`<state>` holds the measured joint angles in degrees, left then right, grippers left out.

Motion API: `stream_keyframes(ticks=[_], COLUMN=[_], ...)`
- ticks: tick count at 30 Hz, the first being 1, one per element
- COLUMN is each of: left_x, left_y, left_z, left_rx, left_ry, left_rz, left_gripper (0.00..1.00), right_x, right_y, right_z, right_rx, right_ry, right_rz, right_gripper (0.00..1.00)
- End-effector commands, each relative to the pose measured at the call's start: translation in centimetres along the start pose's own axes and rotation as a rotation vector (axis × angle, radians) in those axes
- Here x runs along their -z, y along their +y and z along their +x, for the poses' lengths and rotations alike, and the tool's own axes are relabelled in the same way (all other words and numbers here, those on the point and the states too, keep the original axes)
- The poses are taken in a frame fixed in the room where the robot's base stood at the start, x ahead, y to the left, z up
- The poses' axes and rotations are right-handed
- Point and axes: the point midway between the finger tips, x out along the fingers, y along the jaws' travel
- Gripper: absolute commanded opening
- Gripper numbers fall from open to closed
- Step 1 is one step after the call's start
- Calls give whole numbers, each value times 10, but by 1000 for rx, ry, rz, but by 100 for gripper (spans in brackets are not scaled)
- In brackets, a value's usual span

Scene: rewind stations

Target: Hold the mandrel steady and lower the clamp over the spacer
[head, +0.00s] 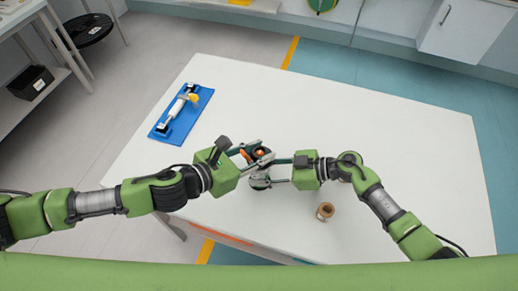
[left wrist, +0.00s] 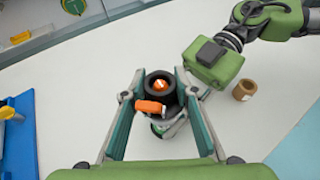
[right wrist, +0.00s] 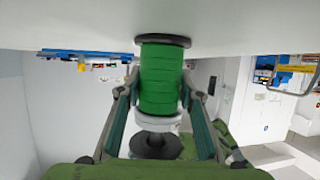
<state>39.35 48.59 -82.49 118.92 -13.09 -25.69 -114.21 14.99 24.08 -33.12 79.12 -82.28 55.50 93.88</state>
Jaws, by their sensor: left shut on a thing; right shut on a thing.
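The clamp (left wrist: 160,96) is a black ring with an orange lever, gripped between the two fingers of my left gripper (left wrist: 158,102). An orange tip shows inside its opening. In the head view my left gripper (head: 259,152) is the higher one, just above my right gripper (head: 280,173). In the right wrist view, turned upside down, the mandrel (right wrist: 160,80) shows as an upright green column with a black flange at the table. My right gripper (right wrist: 160,97) is shut around it. A white spacer (right wrist: 158,123) sits above the green. Whether the clamp touches the spacer cannot be told.
A brown core (head: 325,212) stands on the white table (head: 380,130) near its front edge. A blue tray (head: 194,118) with a white and yellow piece lies at the back left. The table's right side and back are clear.

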Motion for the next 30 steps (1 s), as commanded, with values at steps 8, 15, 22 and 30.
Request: stream_keyframes(ticks=[8,15,22,30], left_x=[6,11,16,23], left_y=[0,-1,0,0], left_z=[3,5,8,10], left_rx=[1,1,0,1], left_ry=[-1,-2,-2,-2], left_rz=[1,0,0,1], left_gripper=[2,2,2,2], right_x=[0,0,0,0], right_y=[0,0,0,0], right_z=[0,0,0,0], right_rx=[0,0,0,0], right_ry=[0,0,0,0], right_rz=[0,0,0,0], right_gripper=[6,6,6,6])
